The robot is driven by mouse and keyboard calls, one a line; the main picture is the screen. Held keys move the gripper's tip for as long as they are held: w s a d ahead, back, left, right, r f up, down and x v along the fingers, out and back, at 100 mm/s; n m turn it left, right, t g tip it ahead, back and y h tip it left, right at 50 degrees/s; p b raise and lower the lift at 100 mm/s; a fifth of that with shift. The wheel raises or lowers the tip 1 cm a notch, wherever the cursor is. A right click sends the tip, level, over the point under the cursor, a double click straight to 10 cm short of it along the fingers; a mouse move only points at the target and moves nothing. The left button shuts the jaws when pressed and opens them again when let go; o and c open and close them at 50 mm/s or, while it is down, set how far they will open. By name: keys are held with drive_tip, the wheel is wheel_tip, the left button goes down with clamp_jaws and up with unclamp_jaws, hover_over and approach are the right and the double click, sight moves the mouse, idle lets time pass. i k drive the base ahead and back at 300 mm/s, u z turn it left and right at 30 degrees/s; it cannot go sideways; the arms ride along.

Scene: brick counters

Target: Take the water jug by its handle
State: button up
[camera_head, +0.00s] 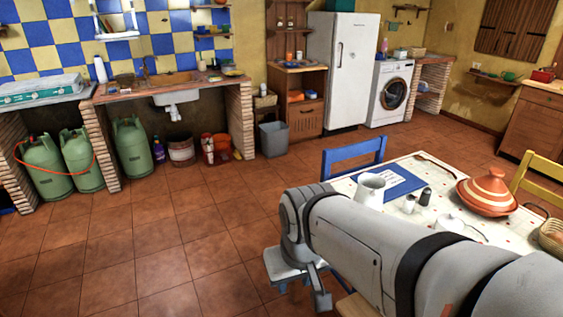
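A white jug (370,187) stands upright on the table with the pale patterned cloth (406,170), near the table's left side. My arm hides its lower part, and I cannot make out its handle clearly. My gripper (302,289) points down to the left of the table, lower in the picture than the jug and apart from it. Its two fingers look spread, with nothing between them.
On the table are a blue-and-white sheet (398,181), two small shakers (417,200), a white lidded pot (449,223) and a striped tagine (487,191). A blue chair (353,154) stands behind it, a yellow chair (541,176) at right. The tiled floor (150,240) at left is clear.

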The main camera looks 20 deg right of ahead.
sight(371, 188)
drive_tip(key=z, duration=0.05)
drive_tip(key=i, duration=1.1)
drive_tip(key=z, duration=0.45)
